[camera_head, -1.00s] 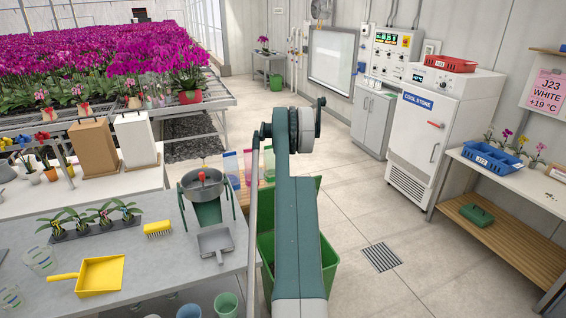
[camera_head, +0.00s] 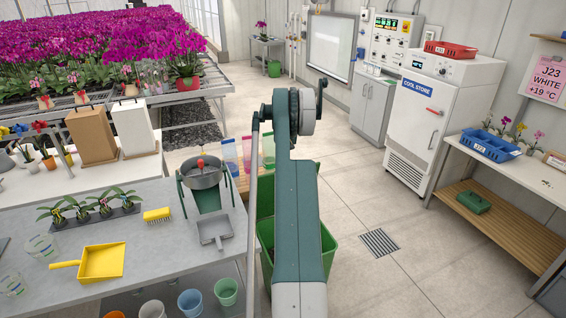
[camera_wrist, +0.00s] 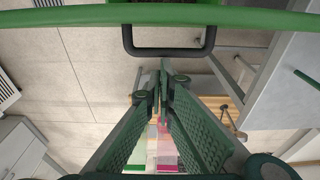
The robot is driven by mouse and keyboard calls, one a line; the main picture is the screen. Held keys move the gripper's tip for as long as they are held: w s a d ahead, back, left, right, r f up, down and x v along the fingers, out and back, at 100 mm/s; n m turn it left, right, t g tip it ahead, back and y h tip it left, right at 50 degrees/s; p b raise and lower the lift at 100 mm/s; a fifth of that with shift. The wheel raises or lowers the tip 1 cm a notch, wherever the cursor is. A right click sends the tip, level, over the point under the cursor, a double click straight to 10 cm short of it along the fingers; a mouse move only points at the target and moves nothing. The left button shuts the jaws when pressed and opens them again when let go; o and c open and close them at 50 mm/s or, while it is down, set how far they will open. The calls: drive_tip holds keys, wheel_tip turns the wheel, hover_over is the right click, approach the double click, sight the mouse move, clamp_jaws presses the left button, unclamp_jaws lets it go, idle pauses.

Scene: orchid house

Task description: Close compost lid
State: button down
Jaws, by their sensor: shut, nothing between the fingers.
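The green compost bin (camera_head: 265,206) stands on the floor beside the grey bench in the head view, largely hidden behind my arm. Dark stuff shows inside it at its left and right. In the wrist view a green edge (camera_wrist: 60,17) crosses the top, with a dark U-shaped handle (camera_wrist: 168,51) on it; I cannot tell if this edge is the lid or the rim. My gripper (camera_wrist: 163,64) is shut and empty, its fingertips just below the handle in the picture. I cannot tell whether they touch it. In the head view my gripper is hidden.
The grey bench (camera_head: 160,240) holds a hopper (camera_head: 203,172), a grey dustpan (camera_head: 215,230) and a yellow dustpan (camera_head: 103,262). Several buckets stand low at its front. A floor drain (camera_head: 380,243) lies at the right, amid clear floor. A white cool store (camera_head: 430,125) stands beyond.

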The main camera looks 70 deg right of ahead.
drive_tip(key=shift+s+a, duration=0.15)
drive_tip(key=shift+s+a+t+h+b, duration=0.4)
drive_tip(key=shift+s+a+b, duration=0.3)
drive_tip(key=shift+s+a, duration=0.3)
drive_tip(key=s+a+f+t+h+b, duration=0.35)
drive_tip(key=s+a+b, duration=0.25)
drive_tip(key=s+a, duration=0.2)
drive_tip(key=s+a+f+t+h+b, duration=0.2)
drive_tip(key=s+a+f+b, duration=0.3)
drive_tip(key=s+a, duration=0.2)
drive_tip(key=s+a+f+b, duration=0.4)
drive_tip(key=f+b, duration=0.2)
drive_tip(key=f, duration=0.2)
drive_tip(key=s+a+f+b, duration=0.4)
drive_tip(key=f+b, duration=0.1)
drive_tip(key=f, duration=0.3)
drive_tip(key=shift+s+a+b, duration=0.3)
drive_tip(key=shift+b, duration=0.05)
drive_tip(key=shift+g+y, duration=0.25)
